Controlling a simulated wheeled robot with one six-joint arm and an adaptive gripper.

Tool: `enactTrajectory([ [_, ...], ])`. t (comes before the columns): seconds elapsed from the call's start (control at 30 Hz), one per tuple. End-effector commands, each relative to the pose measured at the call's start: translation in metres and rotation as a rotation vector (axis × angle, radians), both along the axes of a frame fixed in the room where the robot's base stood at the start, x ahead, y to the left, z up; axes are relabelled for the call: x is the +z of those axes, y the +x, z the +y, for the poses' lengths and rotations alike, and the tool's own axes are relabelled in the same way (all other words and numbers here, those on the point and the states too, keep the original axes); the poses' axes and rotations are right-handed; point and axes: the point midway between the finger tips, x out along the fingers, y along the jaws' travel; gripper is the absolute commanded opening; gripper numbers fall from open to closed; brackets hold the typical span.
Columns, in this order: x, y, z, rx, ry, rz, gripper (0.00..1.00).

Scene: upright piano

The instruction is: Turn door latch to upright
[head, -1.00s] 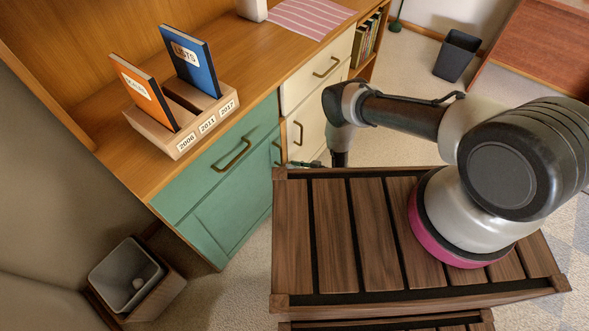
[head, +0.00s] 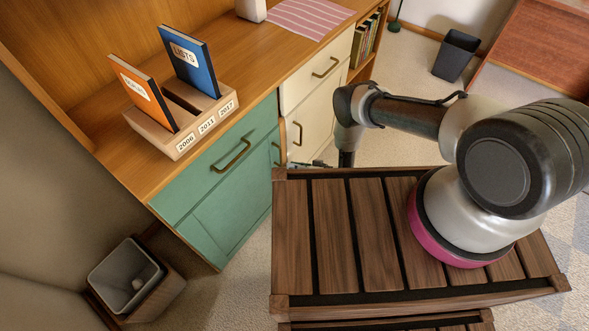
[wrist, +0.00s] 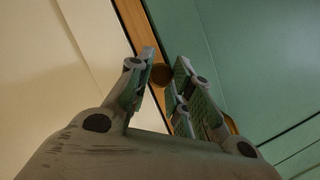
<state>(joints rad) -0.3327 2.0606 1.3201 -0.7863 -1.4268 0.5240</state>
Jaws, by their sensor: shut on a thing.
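My gripper (wrist: 165,85) is at the front of the cabinet, where the green door (wrist: 220,50) meets the cream door (wrist: 70,60). In the wrist view a small round brown piece, which looks like the door latch (wrist: 162,74), sits between my fingertips at the wooden strip, and the fingers are shut on it. The fingers hide most of it, so its angle cannot be told. In the head view my gripper (head: 318,163) shows only partly, low beside the green door (head: 232,212), and the latch cannot be made out.
A bronze handle (wrist: 231,124) is close beside my right finger in the wrist view. The green drawer (head: 222,160) is above the green door. The slatted wooden top (head: 335,240) lies below my arm. A grey bin (head: 125,275) stands at lower left.

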Motion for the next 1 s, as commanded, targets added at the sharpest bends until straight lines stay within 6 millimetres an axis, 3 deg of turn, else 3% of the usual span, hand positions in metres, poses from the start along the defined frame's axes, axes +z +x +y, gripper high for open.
enactTrajectory([
  [0.03, 0.002, 0.003, 0.0, -0.004, 0.005, -0.006, 0.0],
  [0.07, 0.002, 0.003, 0.0, -0.004, 0.005, -0.006, 0.27],
  [0.17, 0.002, 0.002, 0.0, -0.002, 0.004, -0.005, 0.44],
  [0.57, 0.002, -0.001, -0.006, -0.004, 0.001, 0.0, 0.44],
  [1.0, 0.03, -0.034, -0.085, -0.008, 0.003, -0.001, 0.44],
])
